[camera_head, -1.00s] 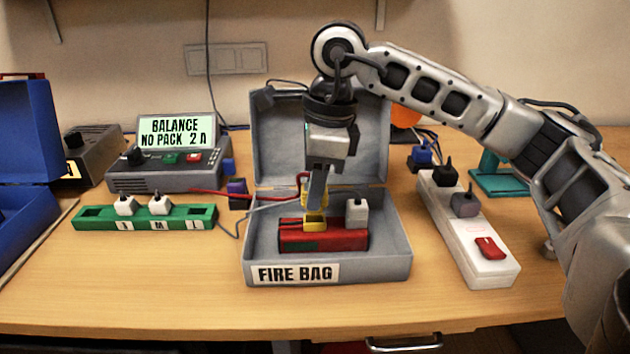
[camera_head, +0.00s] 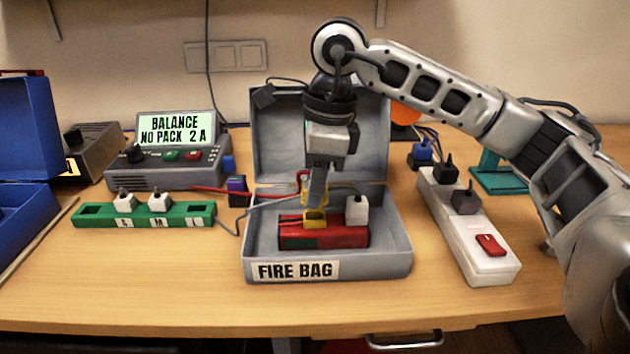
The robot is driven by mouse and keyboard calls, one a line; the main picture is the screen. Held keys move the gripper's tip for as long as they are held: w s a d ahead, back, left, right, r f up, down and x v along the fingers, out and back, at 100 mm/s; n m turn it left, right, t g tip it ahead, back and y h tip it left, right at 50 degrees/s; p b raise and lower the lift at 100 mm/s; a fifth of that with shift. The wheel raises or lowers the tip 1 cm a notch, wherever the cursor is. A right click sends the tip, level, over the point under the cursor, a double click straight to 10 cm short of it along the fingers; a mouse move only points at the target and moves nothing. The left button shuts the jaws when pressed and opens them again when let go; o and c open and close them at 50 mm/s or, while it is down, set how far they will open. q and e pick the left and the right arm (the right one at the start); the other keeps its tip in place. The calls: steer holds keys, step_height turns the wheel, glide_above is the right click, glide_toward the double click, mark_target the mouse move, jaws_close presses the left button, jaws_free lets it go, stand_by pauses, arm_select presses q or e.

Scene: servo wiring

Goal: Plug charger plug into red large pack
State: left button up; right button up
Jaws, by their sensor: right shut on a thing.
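The red large pack (camera_head: 345,237) lies in the open grey fire bag box (camera_head: 390,268). A yellow connector (camera_head: 315,217) shows at the pack's top left. My right gripper (camera_head: 317,198) points down just above it, shut on the yellow charger plug (camera_head: 307,188), which the fingers partly hide. I cannot tell whether plug and connector touch. A white plug (camera_head: 357,211) stands upright at the pack's right end. The charger (camera_head: 165,178) at the left shows "BALANCE NO PACK 2 A". My left gripper is not in view.
A green strip (camera_head: 180,215) with white plugs lies left of the box. A white power strip (camera_head: 470,232) with dark plugs and a red switch lies right. Red and grey leads cross the bench between charger and box. A blue case (camera_head: 25,150) stands far left.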

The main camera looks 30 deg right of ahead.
stand_by(1.0)
steer(key=shift+f+b, duration=0.25)
steer(key=shift+b, duration=0.1)
steer(key=shift+f+b, duration=0.95)
steer(key=shift+f, duration=0.2)
steer(key=o, duration=1.1)
steer(key=shift+c, duration=0.2)
